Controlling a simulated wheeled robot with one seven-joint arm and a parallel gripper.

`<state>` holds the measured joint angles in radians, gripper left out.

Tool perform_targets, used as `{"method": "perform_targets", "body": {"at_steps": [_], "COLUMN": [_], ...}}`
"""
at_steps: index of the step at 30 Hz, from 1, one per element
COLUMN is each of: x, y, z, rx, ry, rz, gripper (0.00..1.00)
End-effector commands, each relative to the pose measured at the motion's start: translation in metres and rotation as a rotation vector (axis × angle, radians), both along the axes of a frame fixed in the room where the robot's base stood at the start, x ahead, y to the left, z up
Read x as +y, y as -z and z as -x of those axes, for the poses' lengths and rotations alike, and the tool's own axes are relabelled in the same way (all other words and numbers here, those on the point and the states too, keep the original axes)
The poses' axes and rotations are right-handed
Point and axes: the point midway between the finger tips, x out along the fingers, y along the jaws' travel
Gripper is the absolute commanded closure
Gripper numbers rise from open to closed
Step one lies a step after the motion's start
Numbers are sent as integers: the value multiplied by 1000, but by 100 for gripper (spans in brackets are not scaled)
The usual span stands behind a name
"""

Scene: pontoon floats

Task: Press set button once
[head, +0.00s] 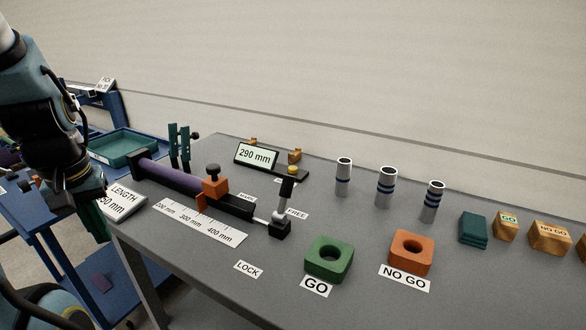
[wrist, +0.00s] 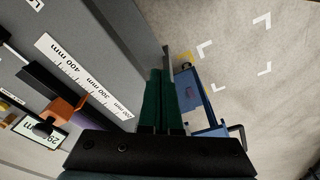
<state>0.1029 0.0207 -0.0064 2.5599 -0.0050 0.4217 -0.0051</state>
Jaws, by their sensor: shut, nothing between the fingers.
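A yellow button (head: 293,169) sits on a dark base at the right of the display (head: 256,154), which reads 290 mm. A small label partly shows in front of the button, too small to read. In the wrist view part of the display (wrist: 35,134) shows at the lower left, and a yellow spot lies at the left edge; I cannot tell if it is the button. My gripper (head: 96,222) hangs past the left end of the bench, well apart from the button. In the wrist view its green fingers (wrist: 163,95) are together, with nothing between them.
The bench (head: 200,285) holds a purple slide with an orange clamp block (head: 215,187), and a black upright lever (head: 286,190) stands near the button. Green GO (head: 329,272) and orange NO GO (head: 411,265) blocks stand at the front. Several striped cylinders stand behind. A blue cart (head: 45,215) is at left.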

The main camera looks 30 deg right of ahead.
Motion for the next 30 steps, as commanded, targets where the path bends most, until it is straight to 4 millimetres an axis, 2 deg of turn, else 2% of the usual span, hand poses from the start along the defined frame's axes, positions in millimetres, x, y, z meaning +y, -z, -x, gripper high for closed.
{"method": "perform_targets", "body": {"at_steps": [5,8,11,15,17,21,25,30], "x": [-10,-27,-53,-100,-122,-180,-238,-317], "y": [4,7,11,14,15,15,13,8], "z": [-16,-42,-75,-120,-136,-170,-191,-204], "rx": [-19,-50,-95,-168,-199,-279,-356,-460], "ry": [39,98,180,303,355,477,589,732], "rz": [-4,-12,-24,-46,-57,-82,-106,-136], "gripper": [100,100,100,100,100,100,100,100]}}
